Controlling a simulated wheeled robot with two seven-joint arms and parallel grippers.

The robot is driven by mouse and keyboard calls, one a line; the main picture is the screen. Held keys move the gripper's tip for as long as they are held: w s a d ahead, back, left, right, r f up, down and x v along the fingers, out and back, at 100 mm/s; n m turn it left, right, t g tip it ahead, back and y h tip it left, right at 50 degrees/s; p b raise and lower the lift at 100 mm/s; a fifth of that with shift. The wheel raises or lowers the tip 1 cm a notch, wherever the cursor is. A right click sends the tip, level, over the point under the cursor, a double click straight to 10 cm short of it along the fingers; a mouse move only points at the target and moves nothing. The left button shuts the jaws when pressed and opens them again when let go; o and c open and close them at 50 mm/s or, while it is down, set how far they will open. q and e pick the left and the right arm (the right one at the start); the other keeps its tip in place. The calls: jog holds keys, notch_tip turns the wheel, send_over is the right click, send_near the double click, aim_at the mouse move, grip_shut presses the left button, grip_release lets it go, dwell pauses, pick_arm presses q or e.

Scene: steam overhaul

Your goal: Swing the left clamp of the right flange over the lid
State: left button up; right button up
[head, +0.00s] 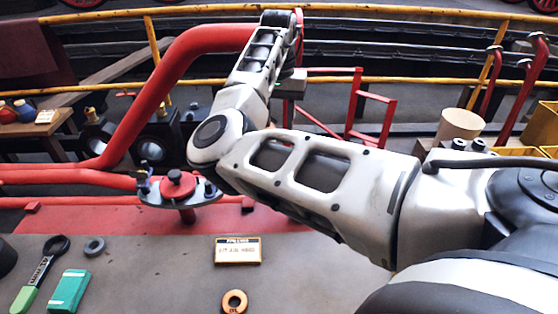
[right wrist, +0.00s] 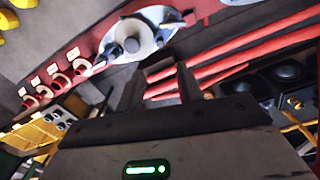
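A grey flange (right wrist: 122,38) with a round lid and a raised middle knob (right wrist: 132,45) shows at the top of the right wrist view. In the head view my right gripper (head: 288,90) is mostly hidden behind my forearm. My left gripper is not in view.
A thick red pipe (head: 180,62) rises left of my forearm. A wrench (head: 42,270), a green box (head: 68,291), a label card (head: 238,250) and an orange ring (head: 234,302) lie on the grey bench. Red hooks (right wrist: 58,80) line the left in the wrist view.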

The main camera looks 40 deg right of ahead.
notch_tip(320, 180, down, 12)
jog(key=shift+r+b, duration=0.2)
jog(key=shift+b, duration=0.75)
jog(key=shift+f, duration=0.45)
grip_shut()
